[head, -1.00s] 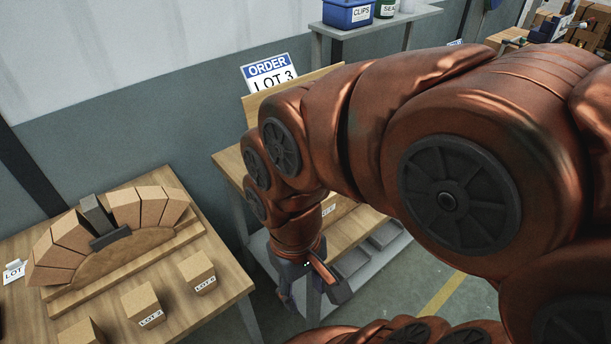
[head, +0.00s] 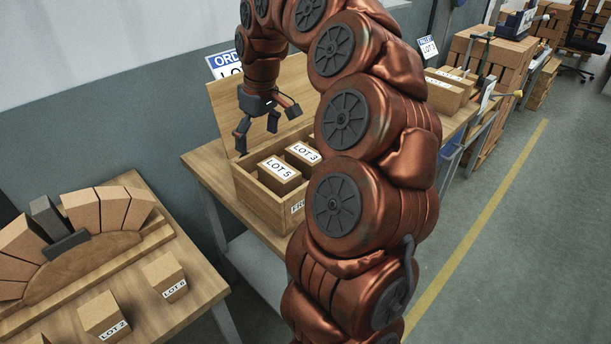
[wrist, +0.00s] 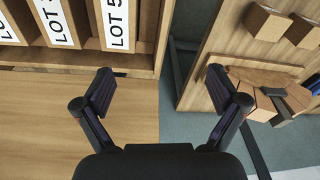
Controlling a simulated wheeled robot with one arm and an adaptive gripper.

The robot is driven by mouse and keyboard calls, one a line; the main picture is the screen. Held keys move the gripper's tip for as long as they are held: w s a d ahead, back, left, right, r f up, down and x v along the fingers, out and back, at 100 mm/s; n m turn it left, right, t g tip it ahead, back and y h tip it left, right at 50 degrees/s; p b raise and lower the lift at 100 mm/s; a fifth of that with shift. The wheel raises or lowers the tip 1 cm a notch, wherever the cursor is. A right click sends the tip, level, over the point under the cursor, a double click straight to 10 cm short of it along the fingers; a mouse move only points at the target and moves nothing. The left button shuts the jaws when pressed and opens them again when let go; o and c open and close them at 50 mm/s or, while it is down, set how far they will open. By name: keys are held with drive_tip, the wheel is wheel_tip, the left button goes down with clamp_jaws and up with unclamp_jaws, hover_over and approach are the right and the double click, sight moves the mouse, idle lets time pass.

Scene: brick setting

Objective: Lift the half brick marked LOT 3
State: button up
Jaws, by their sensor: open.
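The half brick marked LOT 3 (head: 302,154) stands in an open wooden box (head: 256,204), label up, beside a brick marked LOT 5 (head: 279,173). My arm hides the box's right side. My gripper (head: 264,132) is open and empty, pointing down above and behind the box's left part, apart from the bricks. In the wrist view my gripper (wrist: 160,85) has its fingers spread over table and floor. The LOT 5 brick (wrist: 116,24) shows at the top; the brick left of it (wrist: 57,20) has its number cut off.
The box's lid or back board (head: 222,115) stands upright behind it, close to my gripper. An order card (head: 226,64) is partly hidden. Floor separates the tables.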

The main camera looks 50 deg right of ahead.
drive_tip(key=w+d+f+m+b, duration=0.1)
drive_tip(key=d+f, duration=0.3)
drive_tip(key=d, duration=0.5)
drive_tip(key=m+b, duration=0.1)
hover_over(305, 153)
drive_tip(key=s, duration=0.1)
drive_tip(key=f, duration=0.2)
drive_tip(key=shift+s+d+f+h, duration=0.15)
drive_tip(key=shift+s+f+h, duration=0.05)
drive_tip(key=shift+f+h, duration=0.2)
drive_tip(key=shift+w+d+f, duration=0.1)
drive_tip(key=shift+f, duration=0.75)
drive_tip(key=shift+w+f+p, duration=0.2)
drive_tip(key=shift+f+p, duration=0.2)
drive_tip(key=shift+f, duration=0.55)
drive_tip(key=shift+w+f+p, duration=0.25)
drive_tip(key=shift+f+p, duration=0.2)
drive_tip(key=shift+f, duration=0.5)
drive_tip(key=shift+w+f+p, duration=0.2)
drive_tip(key=shift+f+p, duration=0.2)
drive_tip(key=shift+f, duration=0.55)
clamp_jaws()
